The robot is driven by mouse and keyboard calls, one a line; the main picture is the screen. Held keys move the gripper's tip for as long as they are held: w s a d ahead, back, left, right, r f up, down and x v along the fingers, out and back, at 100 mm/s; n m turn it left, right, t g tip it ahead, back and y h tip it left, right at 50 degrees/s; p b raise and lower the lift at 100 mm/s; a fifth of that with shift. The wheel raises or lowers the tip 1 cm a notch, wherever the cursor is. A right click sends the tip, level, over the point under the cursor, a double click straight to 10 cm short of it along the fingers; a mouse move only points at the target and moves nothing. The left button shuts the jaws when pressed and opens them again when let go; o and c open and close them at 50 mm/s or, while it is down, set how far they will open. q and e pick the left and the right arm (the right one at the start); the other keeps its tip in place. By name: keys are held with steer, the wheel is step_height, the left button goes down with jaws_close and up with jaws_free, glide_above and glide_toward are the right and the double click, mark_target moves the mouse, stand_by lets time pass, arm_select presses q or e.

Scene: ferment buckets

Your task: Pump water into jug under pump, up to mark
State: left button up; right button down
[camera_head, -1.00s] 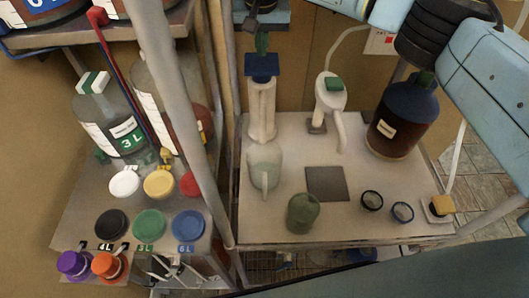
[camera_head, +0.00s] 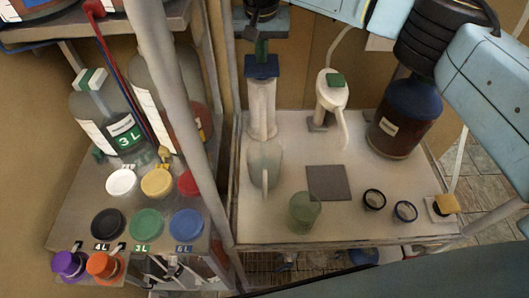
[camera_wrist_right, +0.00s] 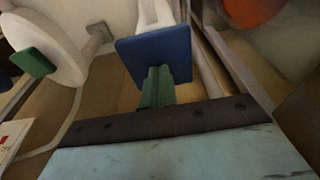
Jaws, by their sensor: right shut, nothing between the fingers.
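The clear jug (camera_head: 264,160) stands upright on the pale table, in front of the white pump (camera_head: 261,110) with the square blue top (camera_head: 262,68). I cannot make out its mark or water level. My right gripper (camera_head: 262,52) is shut and empty, with its green fingers directly over the blue top. In the right wrist view, the shut fingertips (camera_wrist_right: 158,70) meet the edge of the blue top (camera_wrist_right: 155,52); whether they press on it I cannot tell. The second white pump (camera_head: 332,92) has a green button. My left gripper is out of view.
A green cup (camera_head: 304,212), a dark square pad (camera_head: 328,183) and two black rings (camera_head: 374,199) are on the table. A dark bottle (camera_head: 402,118) stands back right. A grey post (camera_head: 180,110) and a shelf of coloured lids (camera_head: 148,222) are at left.

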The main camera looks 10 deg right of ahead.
steer(key=shift+b+x, duration=0.4)
steer(key=shift+x, duration=0.5)
steer(key=shift+s, duration=0.25)
steer(key=shift+r, duration=0.1)
steer(key=shift+w+p+v, duration=0.25)
steer(key=shift+p+v, duration=0.5)
steer(key=shift+v, duration=0.35)
steer(key=shift+w+p+v, duration=0.2)
steer(key=shift+p+v, duration=0.5)
steer(key=shift+v, duration=0.4)
steer(key=shift+r, duration=0.1)
steer(key=shift+s+b+x, duration=0.25)
steer(key=shift+b+x, duration=0.5)
steer(key=shift+x, duration=0.4)
steer(key=shift+s+b+x, duration=0.25)
steer(key=shift+b+x, duration=0.45)
steer(key=shift+x, duration=0.45)
